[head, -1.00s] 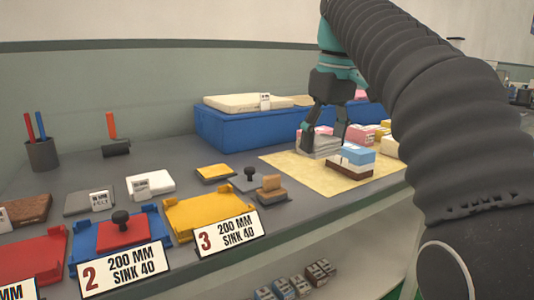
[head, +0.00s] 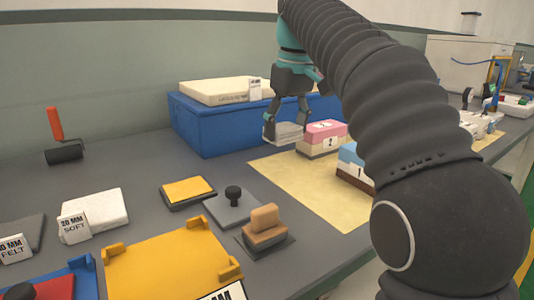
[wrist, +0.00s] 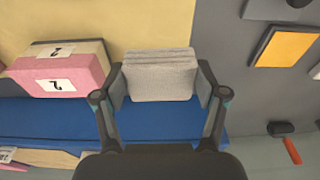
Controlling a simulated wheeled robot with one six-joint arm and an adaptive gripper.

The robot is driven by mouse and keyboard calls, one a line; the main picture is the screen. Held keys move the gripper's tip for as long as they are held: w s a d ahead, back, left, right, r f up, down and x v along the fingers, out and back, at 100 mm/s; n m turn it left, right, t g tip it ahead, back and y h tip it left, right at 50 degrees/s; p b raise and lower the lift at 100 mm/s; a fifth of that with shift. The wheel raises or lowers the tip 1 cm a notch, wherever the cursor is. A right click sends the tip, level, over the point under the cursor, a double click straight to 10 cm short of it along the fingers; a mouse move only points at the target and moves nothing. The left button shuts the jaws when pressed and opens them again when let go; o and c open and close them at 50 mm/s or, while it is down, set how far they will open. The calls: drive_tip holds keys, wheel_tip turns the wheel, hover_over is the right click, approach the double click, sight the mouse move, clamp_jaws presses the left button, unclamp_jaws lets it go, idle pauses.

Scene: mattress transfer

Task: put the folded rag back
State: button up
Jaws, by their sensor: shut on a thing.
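The folded rag (head: 284,133) is grey and layered. My gripper (head: 286,122) is shut on it, with one finger on each side. In the wrist view the rag (wrist: 160,75) sits between both fingertips, its folds facing the camera. In the head view it is close in front of the right part of the blue box (head: 215,125). I cannot tell whether its underside touches the surface below. The pale yellow mat (head: 300,180) lies nearby, and in the wrist view the rag overlaps its edge.
A pink-and-cream block (head: 322,138) is close to the right of the rag, with a blue-topped block (head: 350,165) nearer. A cream slab (head: 215,91) lies on the blue box. A yellow pad (head: 188,192) and a knobbed grey plate (head: 232,205) lie left of the mat.

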sight(267, 165)
drive_tip(key=w+a+f, duration=0.3)
drive_tip(key=shift+a, duration=0.3)
drive_tip(key=shift+f+b, duration=0.8)
drive_tip(key=shift+f, duration=1.2)
drive_tip(key=o, duration=1.2)
drive_tip(key=shift+f, duration=0.1)
drive_tip(key=r+p, duration=0.1)
drive_tip(key=r, duration=0.2)
drive_tip(key=r+p, duration=0.1)
drive_tip(key=r, duration=0.2)
drive_tip(key=s+r+p, duration=0.1)
drive_tip(key=r, duration=0.2)
drive_tip(key=shift+d+r+p, duration=0.3)
drive_tip(key=shift+d+r, duration=0.05)
drive_tip(key=shift+r, duration=0.05)
drive_tip(key=shift+s+d+r, duration=0.1)
drive_tip(key=shift+s+r, duration=0.05)
drive_tip(key=shift+r, duration=0.45)
drive_tip(key=shift+s+d+r, duration=0.1)
drive_tip(key=shift+r, duration=0.5)
